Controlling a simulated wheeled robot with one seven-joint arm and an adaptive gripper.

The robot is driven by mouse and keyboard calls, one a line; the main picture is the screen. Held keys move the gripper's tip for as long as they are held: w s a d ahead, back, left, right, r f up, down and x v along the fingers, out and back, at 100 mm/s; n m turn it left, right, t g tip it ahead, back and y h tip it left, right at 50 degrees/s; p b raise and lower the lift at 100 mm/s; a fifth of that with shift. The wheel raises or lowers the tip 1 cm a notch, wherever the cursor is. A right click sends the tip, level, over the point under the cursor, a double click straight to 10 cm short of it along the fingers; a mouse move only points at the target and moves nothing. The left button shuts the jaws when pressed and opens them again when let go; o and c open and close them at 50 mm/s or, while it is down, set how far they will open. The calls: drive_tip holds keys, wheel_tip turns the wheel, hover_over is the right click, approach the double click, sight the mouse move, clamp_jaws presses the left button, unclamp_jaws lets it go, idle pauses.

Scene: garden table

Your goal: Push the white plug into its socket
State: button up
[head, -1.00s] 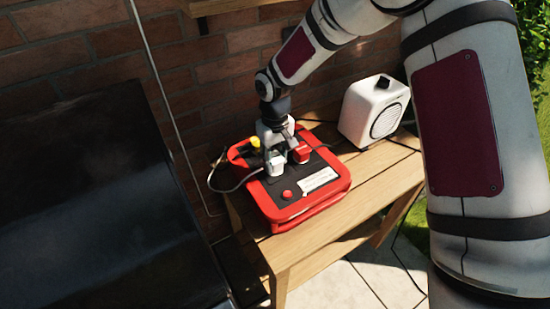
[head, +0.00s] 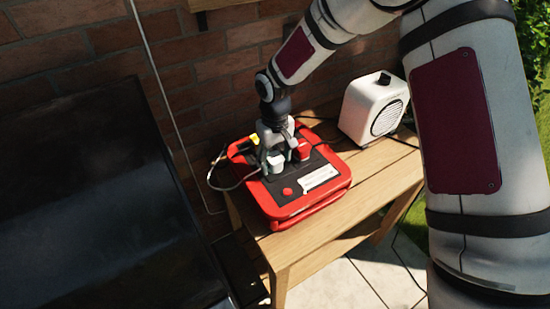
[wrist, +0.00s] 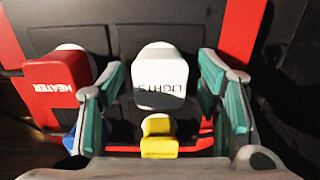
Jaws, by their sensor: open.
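The white plug (wrist: 160,80), marked LIGHTS, stands upright on the black top of a red-edged socket box (head: 290,212). It also shows in the head view (head: 276,163), below my gripper (head: 273,158). In the wrist view my gripper (wrist: 161,68) is open, with one teal-and-grey finger on each side of the white plug and a gap on both sides. The plug hides its socket, so I cannot tell how deep it sits.
A red plug (wrist: 58,90) marked HEATER is close beside the left finger. A yellow piece (wrist: 159,136) and a blue piece (wrist: 74,140) are nearby. A white heater (head: 372,110) stands right of the box on the wooden table (head: 375,175). A brick wall (head: 215,70) is behind.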

wheel_tip(320, 180, up, 12)
idle(0.5)
drive_tip(key=shift+f, duration=0.1)
